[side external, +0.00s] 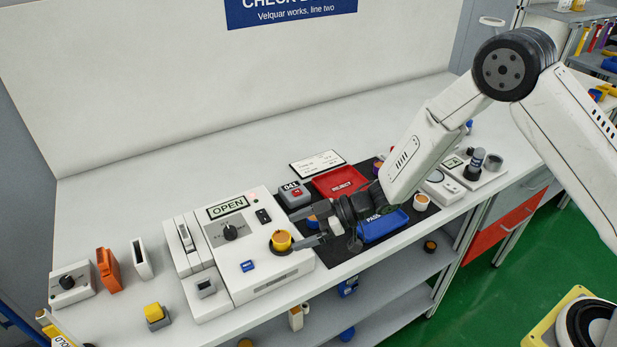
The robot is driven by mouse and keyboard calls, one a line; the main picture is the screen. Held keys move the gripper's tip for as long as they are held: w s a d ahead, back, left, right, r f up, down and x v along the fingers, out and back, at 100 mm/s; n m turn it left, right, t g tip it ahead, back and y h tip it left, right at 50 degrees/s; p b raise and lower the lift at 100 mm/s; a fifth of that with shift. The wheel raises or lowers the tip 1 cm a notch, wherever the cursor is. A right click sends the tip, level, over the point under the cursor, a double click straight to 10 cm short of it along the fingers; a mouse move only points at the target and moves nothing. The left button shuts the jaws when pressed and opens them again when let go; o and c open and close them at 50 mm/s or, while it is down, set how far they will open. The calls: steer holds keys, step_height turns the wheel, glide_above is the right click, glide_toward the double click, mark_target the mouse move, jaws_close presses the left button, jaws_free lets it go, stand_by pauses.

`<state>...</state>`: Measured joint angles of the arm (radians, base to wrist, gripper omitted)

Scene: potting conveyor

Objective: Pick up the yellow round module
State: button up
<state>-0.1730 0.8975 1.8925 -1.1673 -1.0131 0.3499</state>
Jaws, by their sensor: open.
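The yellow round module (281,239) sits upright in a dark round seat on top of a white box (245,282) with an "OPEN" display. My gripper (302,232) reaches in from the right, just beside the module. Its fingers point left and are apart, one towards the back and one towards the front. The front fingertip is very close to the module. I cannot tell whether it touches. Nothing shows held between the fingers.
A red reject tray (341,183) and a blue pass tray (383,228) lie on a dark mat right of the box, partly behind my gripper. A grey counter unit (294,194) stands behind. A yellow block (154,312) and orange holder (108,268) stand left. The back bench is clear.

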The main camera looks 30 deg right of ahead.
mark_target(279, 239)
steer(key=shift+x, duration=2.55)
steer(key=shift+w+d+f, duration=0.1)
steer(key=shift+w+f, duration=0.05)
jaws_close()
steer(key=shift+r, duration=0.2)
steer(key=shift+r, duration=0.85)
steer(key=s+d+r, duration=0.2)
steer(key=s+r, duration=0.3)
steer(key=s, duration=0.1)
steer(key=s+d+r, duration=0.3)
steer(key=s+r, duration=0.3)
steer(key=shift+s+d, duration=0.35)
steer(key=shift+s, duration=0.05)
